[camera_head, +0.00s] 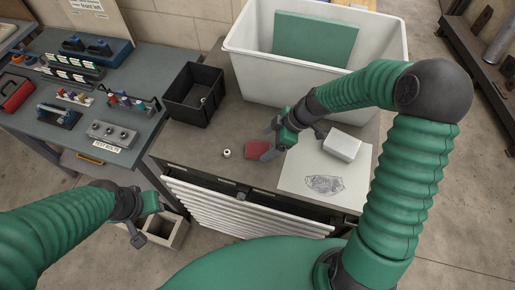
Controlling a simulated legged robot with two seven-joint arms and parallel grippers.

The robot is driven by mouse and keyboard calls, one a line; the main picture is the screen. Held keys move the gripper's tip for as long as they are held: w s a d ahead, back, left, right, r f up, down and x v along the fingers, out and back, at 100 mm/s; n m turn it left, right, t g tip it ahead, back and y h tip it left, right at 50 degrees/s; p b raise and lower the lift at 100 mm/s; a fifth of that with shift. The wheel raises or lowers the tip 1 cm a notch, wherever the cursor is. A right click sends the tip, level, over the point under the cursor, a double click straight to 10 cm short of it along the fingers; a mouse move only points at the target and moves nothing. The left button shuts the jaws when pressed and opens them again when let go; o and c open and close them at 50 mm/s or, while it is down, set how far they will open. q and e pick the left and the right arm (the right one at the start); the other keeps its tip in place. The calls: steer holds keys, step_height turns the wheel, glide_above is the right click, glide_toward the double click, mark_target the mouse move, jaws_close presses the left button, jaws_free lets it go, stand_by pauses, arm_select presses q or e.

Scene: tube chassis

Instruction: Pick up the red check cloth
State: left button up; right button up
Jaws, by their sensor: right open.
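The red check cloth (257,149) is a small dark red patch on the grey workbench top, left of a white sheet. My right gripper (270,142) is open at the cloth's right edge, with its lower finger over or against that edge. I cannot tell whether it touches the cloth. The check pattern is too small to make out. My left gripper (146,220) hangs low at the left, in front of the bench and away from the cloth. Its finger opening is unclear.
A white bin (315,72) with a green board stands behind. A black box (193,95) is at the bench's left. A white block (342,145) and a printed sheet (300,178) lie right of the cloth. A small white roll (227,153) sits left of it.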

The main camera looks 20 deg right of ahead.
mark_target(260, 148)
steer(key=p+x, duration=0.1)
steer(key=x, duration=0.3)
steer(key=shift+f, duration=0.15)
steer(key=shift+w+f, duration=0.2)
steer(key=shift+f, duration=0.15)
steer(key=c, duration=1.4)
